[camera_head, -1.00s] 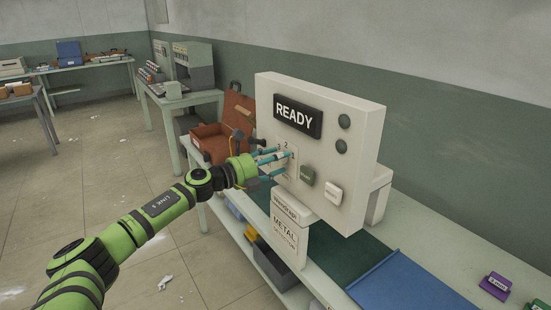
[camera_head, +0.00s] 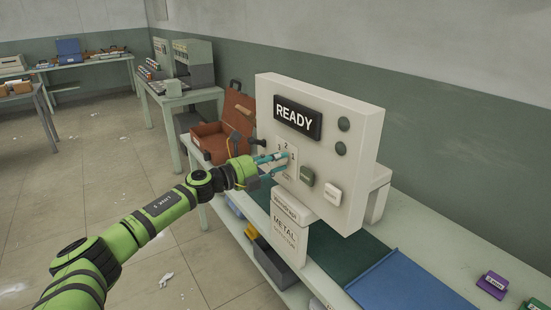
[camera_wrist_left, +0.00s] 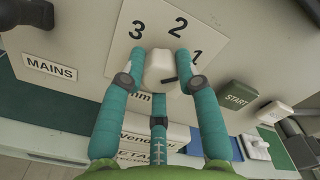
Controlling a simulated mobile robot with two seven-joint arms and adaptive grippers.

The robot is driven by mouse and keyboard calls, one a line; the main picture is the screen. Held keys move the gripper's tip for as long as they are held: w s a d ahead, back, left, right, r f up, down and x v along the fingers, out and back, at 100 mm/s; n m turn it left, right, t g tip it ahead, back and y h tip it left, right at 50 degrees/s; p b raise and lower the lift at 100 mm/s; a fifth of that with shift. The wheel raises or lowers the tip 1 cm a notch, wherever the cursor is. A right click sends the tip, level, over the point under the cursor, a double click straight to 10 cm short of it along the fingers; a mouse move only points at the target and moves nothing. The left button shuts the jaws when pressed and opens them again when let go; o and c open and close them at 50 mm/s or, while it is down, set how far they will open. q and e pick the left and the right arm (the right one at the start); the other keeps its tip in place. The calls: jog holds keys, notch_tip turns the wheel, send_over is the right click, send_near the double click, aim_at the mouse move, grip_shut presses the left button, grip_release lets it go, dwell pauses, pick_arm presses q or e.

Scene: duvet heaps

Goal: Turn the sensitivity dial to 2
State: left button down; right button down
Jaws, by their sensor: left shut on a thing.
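The sensitivity dial is a pale knob (camera_wrist_left: 159,68) with a dark mark low on its right side. It sits on a plate with 3 (camera_wrist_left: 137,29), 2 (camera_wrist_left: 178,26) and 1 (camera_wrist_left: 196,56) around it; exactly where the mark points is hard to tell. My left gripper (camera_wrist_left: 158,63) is shut on the dial, with teal fingers on both sides of it. In the head view, my left gripper (camera_head: 275,161) reaches the front of the white metal detector panel (camera_head: 345,190), and its fingers mostly hide the dial. My right gripper is not in view.
A READY display (camera_head: 297,117) tops the panel. The green START button (camera_wrist_left: 237,95) and a white button (camera_head: 332,192) are right of the dial. A MAINS label (camera_wrist_left: 50,68) is left. A blue mat (camera_head: 410,286) and an open brown case (camera_head: 225,130) flank the panel.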

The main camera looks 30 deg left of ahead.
pick_arm(q)
jog(key=n+p, duration=0.1)
jog(key=n, duration=0.1)
jog(key=n+p, duration=0.2)
jog(key=n, duration=0.1)
jog(key=shift+a+r+n, duration=0.15)
jog(key=shift+r+n, duration=0.15)
jog(key=shift+r, duration=0.1)
jog(key=shift+f+n+p, duration=0.1)
jog(key=shift+n+p, duration=0.95)
jog(key=shift+n, duration=0.85)
jog(key=c, duration=0.9)
grip_release()
jog(key=shift+w, duration=0.1)
jog(key=shift+f, duration=0.2)
jog(key=shift+f, duration=0.1)
